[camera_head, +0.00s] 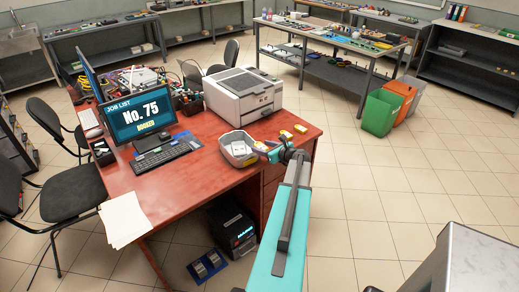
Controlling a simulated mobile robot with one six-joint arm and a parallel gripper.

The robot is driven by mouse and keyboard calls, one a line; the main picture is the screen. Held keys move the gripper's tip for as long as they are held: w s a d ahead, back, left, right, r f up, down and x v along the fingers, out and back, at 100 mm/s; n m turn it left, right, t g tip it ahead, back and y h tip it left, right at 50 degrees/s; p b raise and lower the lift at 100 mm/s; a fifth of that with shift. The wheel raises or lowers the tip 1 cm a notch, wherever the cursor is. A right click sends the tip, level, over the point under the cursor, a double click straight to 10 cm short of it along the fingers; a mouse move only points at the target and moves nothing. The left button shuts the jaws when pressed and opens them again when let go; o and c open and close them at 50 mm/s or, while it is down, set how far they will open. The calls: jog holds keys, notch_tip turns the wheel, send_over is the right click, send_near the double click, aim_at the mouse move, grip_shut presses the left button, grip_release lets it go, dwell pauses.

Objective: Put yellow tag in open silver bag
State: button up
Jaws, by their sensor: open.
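Two small yellow items, (286,135) and (300,128), lie on the right end of the red desk; they are too small to tell whether either is the yellow tag. My gripper (263,148) is open at the desk's right edge, left of and nearer than the yellow items. It is beside the right side of a grey open-topped container (225,147) with white things in it. I cannot tell whether this container is the silver bag. My teal and grey arm hides part of the desk's right edge.
The red desk (170,182) also bears a monitor (141,115), a keyboard (168,154), a printer (243,95) and papers (123,219). Black chairs (70,195) stand at the left. Green (379,112) and orange (399,98) bins stand behind.

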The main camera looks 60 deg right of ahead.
jog(key=c, duration=1.2)
jog(key=shift+r, duration=0.2)
jog(key=shift+r+b, duration=0.8)
jog(key=shift+r, duration=0.45)
jog(key=shift+s+a+r, duration=0.15)
jog(key=shift+a+r, duration=0.05)
jog(key=shift+r, duration=0.1)
jog(key=s+a+r+b, duration=0.1)
jog(key=s+a+b, duration=0.1)
jog(key=s+a, duration=0.5)
jog(key=a, duration=0.4)
jog(key=shift+s+r, duration=0.3)
jog(key=shift+s, duration=0.05)
jog(key=shift+s+a+p, duration=0.1)
jog(key=shift+s+p, duration=0.05)
jog(key=shift+p, duration=0.55)
